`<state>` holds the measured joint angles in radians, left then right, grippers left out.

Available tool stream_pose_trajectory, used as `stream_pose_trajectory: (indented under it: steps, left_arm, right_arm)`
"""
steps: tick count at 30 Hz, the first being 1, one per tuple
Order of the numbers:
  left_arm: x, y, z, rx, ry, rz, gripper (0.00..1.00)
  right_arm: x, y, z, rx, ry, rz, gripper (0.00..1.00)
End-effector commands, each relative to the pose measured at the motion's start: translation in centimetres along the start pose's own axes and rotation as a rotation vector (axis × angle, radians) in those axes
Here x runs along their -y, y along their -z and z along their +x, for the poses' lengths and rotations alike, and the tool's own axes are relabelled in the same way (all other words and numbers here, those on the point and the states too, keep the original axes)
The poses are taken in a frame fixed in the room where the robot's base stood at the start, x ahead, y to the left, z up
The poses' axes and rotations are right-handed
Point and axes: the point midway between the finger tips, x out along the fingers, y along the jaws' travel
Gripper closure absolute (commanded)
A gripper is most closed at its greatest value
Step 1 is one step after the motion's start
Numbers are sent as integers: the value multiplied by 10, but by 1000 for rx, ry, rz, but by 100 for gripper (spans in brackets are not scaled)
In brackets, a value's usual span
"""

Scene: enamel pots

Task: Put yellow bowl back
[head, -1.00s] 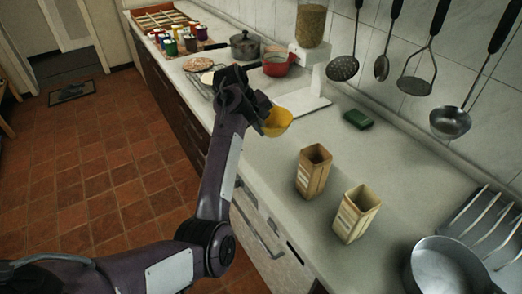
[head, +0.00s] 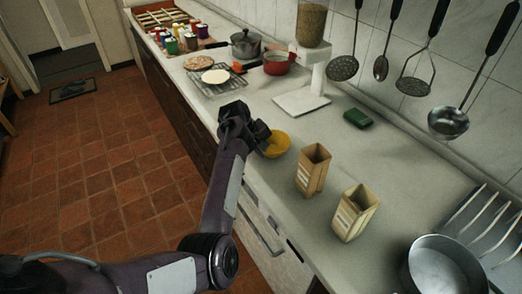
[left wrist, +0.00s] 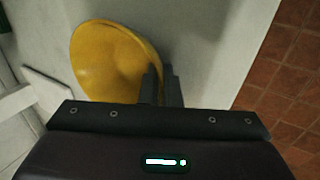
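The yellow bowl (head: 278,145) is at the counter's front edge in the head view, opening upward. My left gripper (head: 262,140) is at the bowl's left rim. In the left wrist view the bowl (left wrist: 112,62) fills the upper middle, and the two fingers (left wrist: 160,84) are close together with its rim between them. The gripper is shut on the rim. The bowl is at or just above the counter; I cannot tell if it touches. My right gripper is not in view.
Two open cartons (head: 312,170) (head: 354,212) stand right of the bowl on the counter (head: 400,165). A white scale-like stand (head: 302,101), a green sponge (head: 357,118), a red pot (head: 278,64) and a wire rack (head: 222,82) lie farther back. A metal pan (head: 445,268) is at lower right.

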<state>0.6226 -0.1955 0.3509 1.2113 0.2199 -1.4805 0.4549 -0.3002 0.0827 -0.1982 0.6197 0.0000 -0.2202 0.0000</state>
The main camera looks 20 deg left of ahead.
Motion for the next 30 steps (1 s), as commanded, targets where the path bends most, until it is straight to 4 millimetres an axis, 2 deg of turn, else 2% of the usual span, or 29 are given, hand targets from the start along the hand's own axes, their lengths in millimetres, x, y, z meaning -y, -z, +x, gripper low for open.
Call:
stream_pose_trajectory:
  steps: [1, 3, 6, 17, 20, 30]
  left_arm:
    - [0, 0, 1, 0, 0, 0, 100]
    - [0, 0, 1, 0, 0, 0, 88]
    - [0, 0, 1, 0, 0, 0, 75]
    - [0, 1, -4, -2, -1, 0, 75]
    - [0, 2, -17, -4, -1, -1, 75]
    - [0, 2, -88, -4, -1, 0, 75]
  right_arm:
    - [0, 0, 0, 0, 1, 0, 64]
    - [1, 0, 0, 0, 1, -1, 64]
    - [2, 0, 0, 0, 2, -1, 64]
    - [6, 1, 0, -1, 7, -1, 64]
    - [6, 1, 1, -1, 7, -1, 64]
    - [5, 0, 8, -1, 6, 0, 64]
